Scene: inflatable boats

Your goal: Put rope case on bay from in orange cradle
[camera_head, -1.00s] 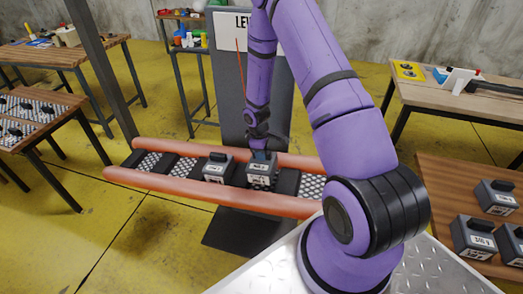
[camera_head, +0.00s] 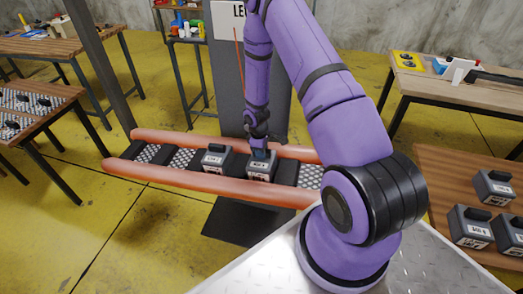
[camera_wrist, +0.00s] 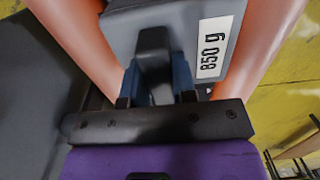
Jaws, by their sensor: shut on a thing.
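The orange cradle (camera_head: 175,180) is a pair of long orange tubes with a perforated bed and black dividers between them. Two grey cases with black handles stand between the tubes: a left case (camera_head: 214,163) and a right case (camera_head: 260,171). My gripper (camera_head: 260,153) is over the right case, shut on its handle. In the wrist view, the blue fingers of my gripper (camera_wrist: 157,85) close on the black handle of this case (camera_wrist: 185,25), whose label reads "850 g". I cannot tell whether its underside touches the bed.
Several similar grey cases (camera_head: 470,228) stand on a wooden table at the right. A perforated rack table (camera_head: 40,105) is at the left. A dark post with a sign (camera_head: 228,20) rises behind the cradle. Perforated bays show empty at the cradle's left and right ends.

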